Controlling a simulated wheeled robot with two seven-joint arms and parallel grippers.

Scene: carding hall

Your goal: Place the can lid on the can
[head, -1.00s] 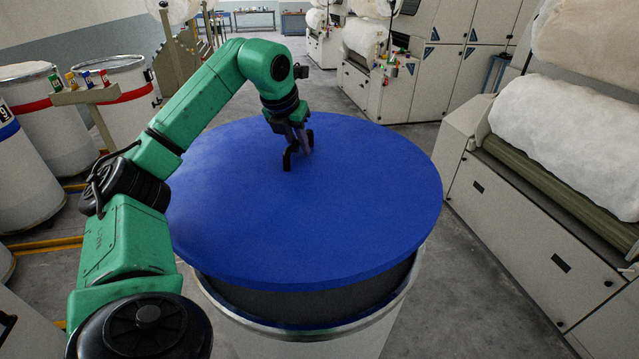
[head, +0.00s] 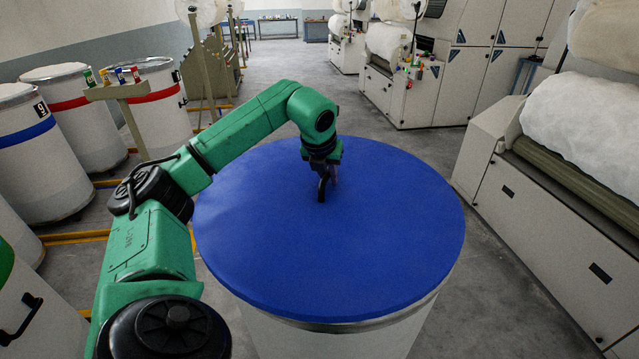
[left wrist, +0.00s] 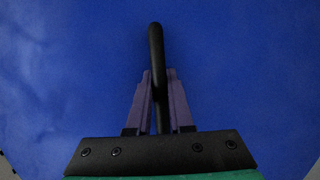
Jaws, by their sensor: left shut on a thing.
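The can lid (head: 400,225) is a wide blue disc at the centre of the head view, and its blue top (left wrist: 60,90) fills the left wrist view. A black handle (left wrist: 155,40) stands up from its middle. My left gripper (head: 327,182) is over the middle of the lid, shut on this handle; its purple fingers (left wrist: 158,85) lie on both sides of it. The white can (head: 330,342) is under the lid, its metal rim (head: 400,316) showing along the front right. The lid looks level and down at the rim; its far edge contact is hidden.
White cans with red (head: 155,96) and blue (head: 28,133) bands stand at the left, by a post with coloured bobbins (head: 118,76). A carding machine with white fleece (head: 580,115) stands close on the right. The grey floor aisle (head: 285,80) behind is open.

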